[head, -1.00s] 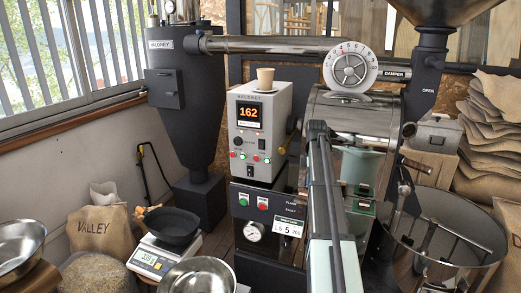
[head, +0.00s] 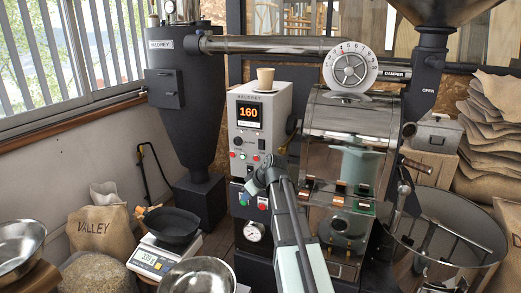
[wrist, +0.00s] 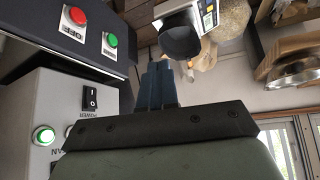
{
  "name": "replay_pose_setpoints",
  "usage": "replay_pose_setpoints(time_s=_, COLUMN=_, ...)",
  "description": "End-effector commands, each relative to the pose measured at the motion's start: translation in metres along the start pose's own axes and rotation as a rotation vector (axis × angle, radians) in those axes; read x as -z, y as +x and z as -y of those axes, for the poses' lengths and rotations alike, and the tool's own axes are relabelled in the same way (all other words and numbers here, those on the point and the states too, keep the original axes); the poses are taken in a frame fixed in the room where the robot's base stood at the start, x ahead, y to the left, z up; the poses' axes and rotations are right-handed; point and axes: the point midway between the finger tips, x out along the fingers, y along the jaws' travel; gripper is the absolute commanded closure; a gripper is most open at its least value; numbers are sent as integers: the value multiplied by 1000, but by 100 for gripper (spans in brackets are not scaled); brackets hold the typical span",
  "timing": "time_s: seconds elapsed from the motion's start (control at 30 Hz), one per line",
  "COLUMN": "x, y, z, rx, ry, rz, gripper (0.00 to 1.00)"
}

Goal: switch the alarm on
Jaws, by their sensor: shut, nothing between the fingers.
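The grey control box (head: 258,120) has an orange display reading 160 and a row of small buttons and lights low on its front. No alarm label is readable in either view. In the wrist view the box (wrist: 50,90) is upside down. It shows a black rocker switch (wrist: 90,98) marked POWER and a lit green button (wrist: 44,135). My gripper (head: 249,187) is in front of the box's lower edge and hides part of it and the panel below. In the wrist view my gripper (wrist: 158,68) is shut and empty, to the right of the box.
The black panel below has a red OFF button (wrist: 76,16) and a green ON button (wrist: 111,40). A paper cup (head: 265,78) stands on the box. A scale (head: 150,262) holding a black pan (head: 172,228) and a steel bowl (head: 197,277) are at lower left.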

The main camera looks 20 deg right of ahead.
Motion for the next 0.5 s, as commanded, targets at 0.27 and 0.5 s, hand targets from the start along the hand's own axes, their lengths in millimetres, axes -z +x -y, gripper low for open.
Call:
replay_pose_setpoints(time_s=0.27, x=22, y=-8, z=1, rx=-35, ry=426, rz=-204, gripper=100)
replay_pose_setpoints(time_s=0.5, x=42, y=-20, z=-5, rx=-9, ry=794, rz=-374, gripper=100)
